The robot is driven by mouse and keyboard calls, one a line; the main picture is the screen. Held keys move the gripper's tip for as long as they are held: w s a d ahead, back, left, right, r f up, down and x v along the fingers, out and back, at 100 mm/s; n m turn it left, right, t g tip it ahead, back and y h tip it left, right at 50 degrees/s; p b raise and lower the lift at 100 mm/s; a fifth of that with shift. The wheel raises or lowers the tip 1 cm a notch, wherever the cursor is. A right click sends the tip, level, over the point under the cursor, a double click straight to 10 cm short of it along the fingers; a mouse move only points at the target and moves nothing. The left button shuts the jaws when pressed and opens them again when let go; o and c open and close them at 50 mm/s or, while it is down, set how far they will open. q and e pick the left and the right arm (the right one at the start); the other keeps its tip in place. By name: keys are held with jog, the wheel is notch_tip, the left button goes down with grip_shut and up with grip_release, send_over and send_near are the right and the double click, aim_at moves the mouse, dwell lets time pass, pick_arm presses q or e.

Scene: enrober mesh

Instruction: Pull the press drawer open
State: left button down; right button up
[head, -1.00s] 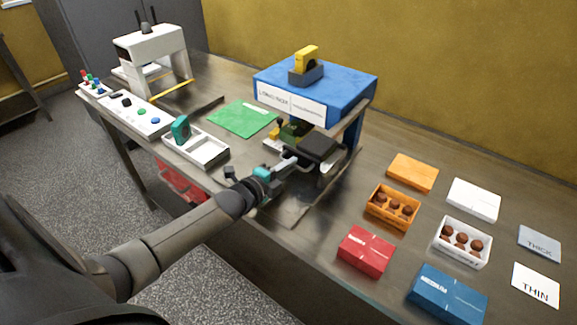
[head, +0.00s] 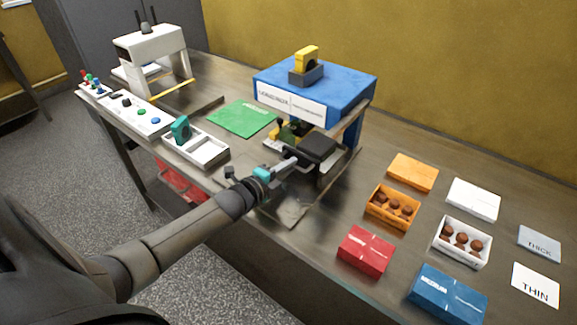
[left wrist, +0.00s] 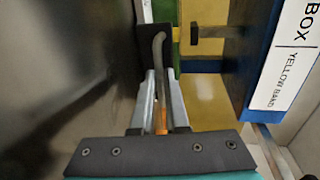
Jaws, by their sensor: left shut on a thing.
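The press (head: 325,88) has a blue top with a white front label and stands at the middle of the bench. Its drawer area, with a dark block (head: 318,147), shows under the top, partly hidden by my arm. My left gripper (head: 290,163) is at the front of this area. In the left wrist view my left gripper (left wrist: 160,105) is shut on a grey bent bar, which looks like the drawer handle (left wrist: 159,55). The bar runs between the fingers to a dark part. How far out the drawer stands is hard to tell. My right gripper is not in view.
A green mat (head: 243,118) and a white divided tray (head: 207,150) lie left of the press. A white machine (head: 150,48) stands farther left. Chocolate boxes, including a red one (head: 366,250), and cards spread to the right. The bench front edge is near my arm.

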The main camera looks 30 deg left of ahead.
pick_arm(q)
jog(key=f+p+v, duration=0.1)
jog(key=p+v, duration=0.1)
jog(key=v, duration=0.3)
jog(key=f+p+v, duration=0.1)
jog(key=p+v, duration=0.2)
jog(key=v, duration=0.2)
jog(key=f+p+v, duration=0.1)
jog(key=p+v, duration=0.1)
jog(key=v, duration=0.3)
jog(key=shift+s+p, duration=0.3)
jog(key=shift+s, duration=0.7)
jog(key=c, duration=0.9)
grip_release()
jog(key=shift+c, duration=0.2)
jog(key=v, duration=1.5)
jog(key=shift+p, duration=0.35)
